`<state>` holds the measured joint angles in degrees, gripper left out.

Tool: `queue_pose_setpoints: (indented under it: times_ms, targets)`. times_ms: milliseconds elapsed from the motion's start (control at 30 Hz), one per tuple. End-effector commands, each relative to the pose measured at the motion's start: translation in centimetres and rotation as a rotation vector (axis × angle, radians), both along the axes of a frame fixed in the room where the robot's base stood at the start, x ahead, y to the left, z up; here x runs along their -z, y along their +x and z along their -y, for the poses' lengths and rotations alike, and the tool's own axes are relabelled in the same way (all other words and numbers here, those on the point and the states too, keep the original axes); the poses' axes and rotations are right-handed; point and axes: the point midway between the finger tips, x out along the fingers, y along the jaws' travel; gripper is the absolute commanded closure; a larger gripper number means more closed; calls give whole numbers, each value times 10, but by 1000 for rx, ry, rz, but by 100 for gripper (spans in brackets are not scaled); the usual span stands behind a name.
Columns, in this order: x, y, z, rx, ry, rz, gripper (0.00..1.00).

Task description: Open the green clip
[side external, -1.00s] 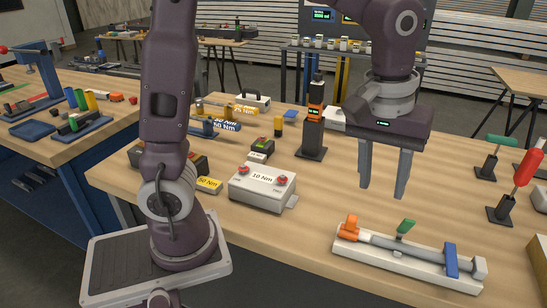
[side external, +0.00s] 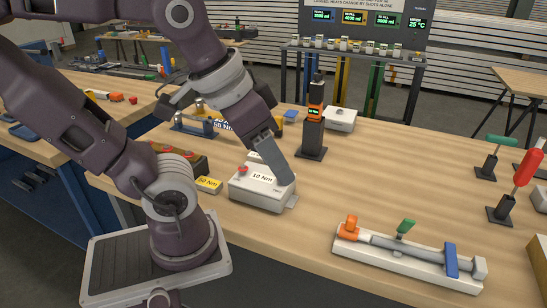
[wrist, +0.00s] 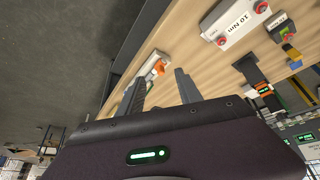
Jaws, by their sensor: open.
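The green clip (side external: 405,226) stands up on a grey tube along a white base (side external: 430,270) near the bench's front edge in the side view.
The white 10 Nm box (side external: 252,192) shows beside my fingers; contact cannot be told. A black tower (side external: 313,135) stands behind it. A red-handled tool (side external: 526,168) and a green-handled one (side external: 500,140) stand at the right. Bench between the box and the white base is clear.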

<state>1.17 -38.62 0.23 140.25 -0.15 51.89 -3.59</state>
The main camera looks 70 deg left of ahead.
Motion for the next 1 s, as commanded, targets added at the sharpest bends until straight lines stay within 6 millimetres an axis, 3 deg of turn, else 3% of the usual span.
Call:
queue_pose_setpoints:
  times_ms: [133, 333, 467, 567, 667, 833, 900, 1000]
  targets:
    - [0, 0, 0, -1, 0, -1, 60]
    - [0, 0, 0, -2, -1, -1, 99]
    - [0, 6, 2, 89, 55, -37, 100]
    - [1, 27, 9, 394, 240, -142, 100]
    - [10, 64, 30, 841, 521, -270, 100]
    - [45, 122, 105, 1564, 1014, -455, 100]
    - [61, 134, 139, 1774, 1182, -509, 100]
    - [79, 141, 173, 1960, 1350, -560, 100]
